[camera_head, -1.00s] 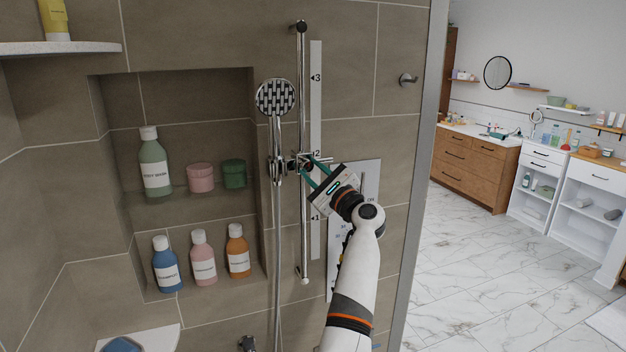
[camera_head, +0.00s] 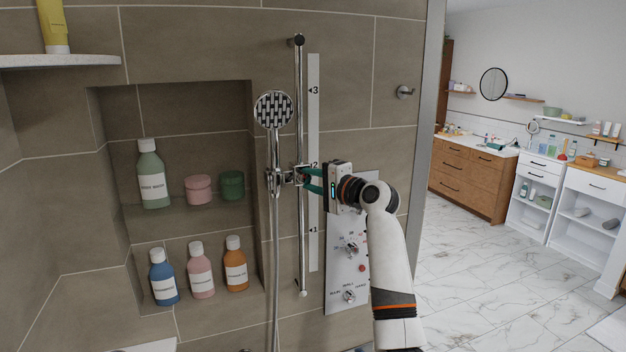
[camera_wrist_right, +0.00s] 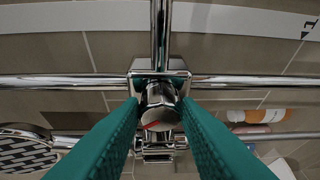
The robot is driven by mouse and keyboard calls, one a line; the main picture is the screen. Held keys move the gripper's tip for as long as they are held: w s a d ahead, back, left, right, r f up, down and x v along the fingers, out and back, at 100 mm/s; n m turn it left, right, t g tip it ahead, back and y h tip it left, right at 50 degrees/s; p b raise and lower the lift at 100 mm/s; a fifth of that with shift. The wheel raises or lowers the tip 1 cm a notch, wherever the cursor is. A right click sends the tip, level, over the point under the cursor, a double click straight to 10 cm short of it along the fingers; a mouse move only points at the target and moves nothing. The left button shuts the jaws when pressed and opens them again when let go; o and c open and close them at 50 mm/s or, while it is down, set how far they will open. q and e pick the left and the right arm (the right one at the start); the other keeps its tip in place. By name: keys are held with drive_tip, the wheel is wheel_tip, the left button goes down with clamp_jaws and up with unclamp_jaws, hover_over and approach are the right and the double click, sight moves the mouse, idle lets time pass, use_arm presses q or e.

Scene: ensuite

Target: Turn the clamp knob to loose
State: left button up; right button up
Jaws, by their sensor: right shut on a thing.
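The clamp (camera_head: 287,178) is a chrome slider on the vertical shower rail (camera_head: 301,120), near mark 2 of the scale strip. Its chrome knob (camera_wrist_right: 162,96) sits between the green fingers of my right gripper (camera_head: 305,181) in the wrist view. My right gripper (camera_wrist_right: 161,112) is shut on the knob, one finger on each side. A red mark (camera_wrist_right: 153,126) shows low on the knob's face. In the head view the fingers mostly hide the knob. The shower head (camera_head: 273,109) hangs upright in its holder, left of the rail. My left gripper is not in view.
The scale strip (camera_head: 313,130) runs beside the rail. A white control panel (camera_head: 348,292) with knobs is below my right wrist. The hose (camera_head: 275,270) hangs left of the rail. A niche at left holds bottles and jars. A robe hook (camera_head: 405,92) is at upper right.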

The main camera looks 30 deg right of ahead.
drive_tip(key=shift+r+n+g, duration=0.3)
drive_tip(key=shift+r+n, duration=0.05)
drive_tip(key=shift+n, duration=0.35)
drive_tip(key=shift+p, duration=0.3)
drive_tip(key=o, duration=0.8)
drive_tip(key=shift+c, duration=0.2)
drive_tip(key=shift+o, duration=1)
drive_tip(key=shift+w+f, duration=0.2)
drive_tip(key=s+d+r+b, duration=0.1)
drive_tip(key=s+b, duration=0.4)
drive_tip(key=s, duration=0.7)
drive_tip(key=shift+d+r, duration=0.2)
drive_tip(key=shift+d, duration=0.2)
drive_tip(key=shift+w, duration=0.1)
